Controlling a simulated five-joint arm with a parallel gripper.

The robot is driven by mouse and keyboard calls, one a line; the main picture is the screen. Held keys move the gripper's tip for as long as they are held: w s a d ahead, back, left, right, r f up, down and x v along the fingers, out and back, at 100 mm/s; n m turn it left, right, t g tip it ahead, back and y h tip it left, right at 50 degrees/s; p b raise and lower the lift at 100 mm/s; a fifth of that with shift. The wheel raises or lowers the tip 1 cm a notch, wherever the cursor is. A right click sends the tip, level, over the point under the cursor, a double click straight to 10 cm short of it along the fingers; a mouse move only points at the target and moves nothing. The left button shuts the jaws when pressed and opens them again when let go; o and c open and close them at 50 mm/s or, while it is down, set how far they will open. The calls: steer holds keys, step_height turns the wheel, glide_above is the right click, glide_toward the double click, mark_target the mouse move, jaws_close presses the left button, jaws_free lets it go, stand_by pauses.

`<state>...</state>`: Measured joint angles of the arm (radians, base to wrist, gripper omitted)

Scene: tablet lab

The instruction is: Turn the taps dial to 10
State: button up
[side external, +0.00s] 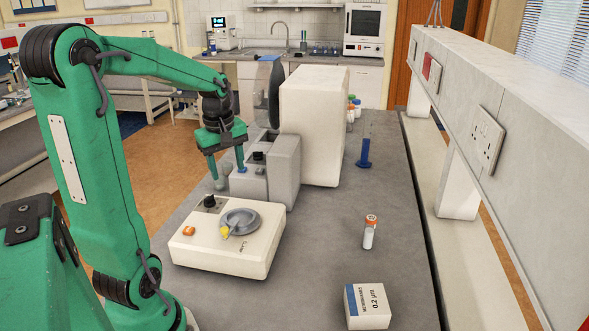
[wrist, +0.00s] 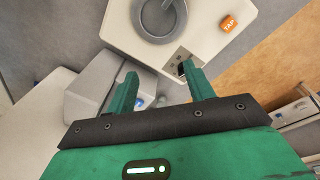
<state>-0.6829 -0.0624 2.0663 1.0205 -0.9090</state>
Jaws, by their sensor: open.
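A cream device (side external: 235,250) with a round grey pan (side external: 241,221) sits on the grey bench. A black dial (side external: 209,202) stands at its back left corner; I take this as the taps dial, but its scale is unreadable. In the wrist view the dial (wrist: 182,68) is largely covered by the right finger. An orange button (side external: 188,231) reads TAP in the wrist view (wrist: 230,23). My gripper (side external: 229,176) is open and empty, beyond the dial and beside the grey unit. In the wrist view my gripper (wrist: 162,74) points towards the cream device's edge.
A capped vial (side external: 370,232), a blue stand (side external: 364,155) and a small box (side external: 368,306) are at right, with bare bench between.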

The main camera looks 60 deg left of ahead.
mark_target(210, 197)
steer(key=s+a+f+n, duration=0.1)
steer(key=a+n, duration=0.1)
steer(key=s+a+f+n, duration=0.1)
steer(key=a+n, duration=0.1)
steer(key=a, duration=0.1)
steer(key=s+a+f+n+g, duration=0.1)
steer(key=a, duration=0.2)
steer(key=shift+a+f+n+h, duration=0.25)
steer(key=shift+f+n+h, duration=0.05)
steer(key=shift+n+h, duration=0.1)
steer(key=shift+f, duration=0.15)
steer(key=shift+d+f, duration=0.1)
steer(key=shift+f, duration=3.7)
steer(key=c, duration=1)
